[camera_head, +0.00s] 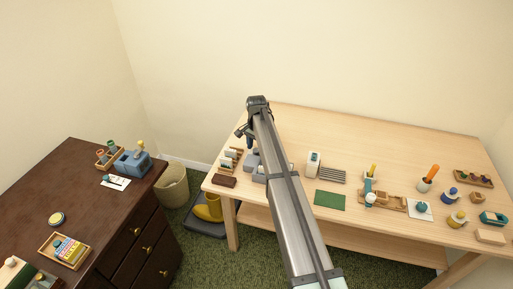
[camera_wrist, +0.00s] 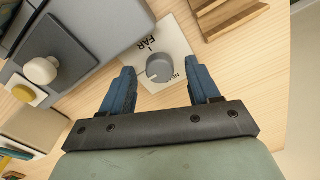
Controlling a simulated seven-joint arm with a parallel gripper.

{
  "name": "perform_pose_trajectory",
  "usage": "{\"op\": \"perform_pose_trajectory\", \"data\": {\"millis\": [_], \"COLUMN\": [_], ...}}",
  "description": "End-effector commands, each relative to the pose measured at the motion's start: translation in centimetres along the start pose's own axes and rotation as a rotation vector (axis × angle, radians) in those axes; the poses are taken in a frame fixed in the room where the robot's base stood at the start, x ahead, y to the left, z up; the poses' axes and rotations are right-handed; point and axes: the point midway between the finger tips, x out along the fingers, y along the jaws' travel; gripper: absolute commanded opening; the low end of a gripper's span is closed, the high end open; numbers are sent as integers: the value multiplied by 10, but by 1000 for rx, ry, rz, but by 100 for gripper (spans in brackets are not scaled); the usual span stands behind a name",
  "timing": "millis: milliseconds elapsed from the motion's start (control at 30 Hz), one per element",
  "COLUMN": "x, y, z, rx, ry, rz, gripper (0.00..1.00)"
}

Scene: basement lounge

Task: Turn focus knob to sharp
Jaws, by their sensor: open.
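In the wrist view a round grey knob (camera_wrist: 159,68) sits on a white plate (camera_wrist: 176,44). The plate carries dark lettering that reads FAR, and a second word partly covered by a finger. A small mark shows on the knob's face. My gripper (camera_wrist: 162,72) is open, with one blue finger on each side of the knob, and gaps show between the fingers and the knob. I cannot tell how far the fingertips are above the plate. In the head view my gripper (camera_head: 243,131) is over the left end of the light table, and my arm hides the knob.
In the wrist view, a grey device with a cream knob (camera_wrist: 41,70) stands left, and a slatted wooden piece (camera_wrist: 222,14) lies at upper right. In the head view, a green mat (camera_head: 329,200) and several small items occupy the light table (camera_head: 400,137); its back strip is clear.

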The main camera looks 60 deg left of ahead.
Motion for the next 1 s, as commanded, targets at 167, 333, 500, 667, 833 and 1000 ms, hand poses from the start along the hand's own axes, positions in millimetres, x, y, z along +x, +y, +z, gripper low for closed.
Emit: {"op": "perform_pose_trajectory", "data": {"millis": [167,333,500,667,833,1000], "x": [-22,-56,-88,-113,-129,-135], "y": [0,0,0,0,0,0], "z": [0,0,0,0,0,0], "rx": [0,0,0,0,0,0], "ry": [1,1,1,0,0,0], "rz": [-1,-1,-1,-1,-1,0], "gripper": [61,61,61,61,61,61]}}
